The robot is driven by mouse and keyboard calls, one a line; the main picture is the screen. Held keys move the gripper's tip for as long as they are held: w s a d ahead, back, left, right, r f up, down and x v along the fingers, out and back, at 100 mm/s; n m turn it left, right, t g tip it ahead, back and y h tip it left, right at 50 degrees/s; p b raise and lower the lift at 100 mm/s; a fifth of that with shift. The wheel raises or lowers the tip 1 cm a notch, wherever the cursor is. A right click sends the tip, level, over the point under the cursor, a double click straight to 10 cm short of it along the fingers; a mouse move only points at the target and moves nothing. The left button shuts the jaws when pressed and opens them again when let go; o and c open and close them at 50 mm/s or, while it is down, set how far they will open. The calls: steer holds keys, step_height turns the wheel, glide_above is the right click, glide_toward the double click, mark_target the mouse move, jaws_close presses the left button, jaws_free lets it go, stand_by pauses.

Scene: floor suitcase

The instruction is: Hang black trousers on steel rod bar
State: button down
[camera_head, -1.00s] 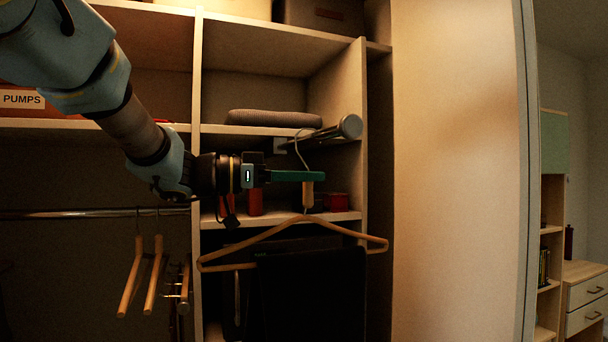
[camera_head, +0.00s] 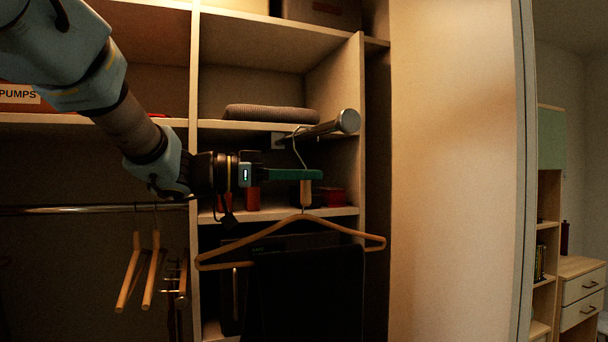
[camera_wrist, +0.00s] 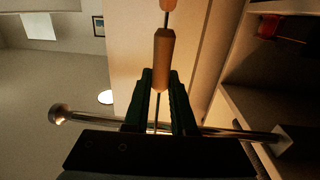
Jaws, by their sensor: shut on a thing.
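My gripper (camera_head: 312,174) is shut on the wooden neck of a hanger (camera_head: 250,244). The neck also shows between my green fingers in the wrist view (camera_wrist: 163,62). The black trousers (camera_head: 308,290) hang folded over the hanger, and their lower end is cut off by the frame. A short steel rod bar (camera_head: 325,128) juts out from the closet at the upper right; it also crosses behind my fingers in the wrist view (camera_wrist: 90,124). The hanger's wire hook (camera_head: 297,148) rises to the rod. I cannot tell whether it rests on it.
A long rail (camera_head: 80,210) at left carries several hangers (camera_head: 155,270). A grey folded cloth (camera_head: 270,114) lies on the shelf just behind the rod. Red items (camera_head: 332,196) stand on the shelf below. A pale panel (camera_head: 450,170) borders the closet at right.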

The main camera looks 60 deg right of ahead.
steer(key=c, duration=0.7)
jaws_free()
steer(key=shift+o, duration=0.2)
steer(key=b+v, duration=0.4)
steer(key=v, duration=0.7)
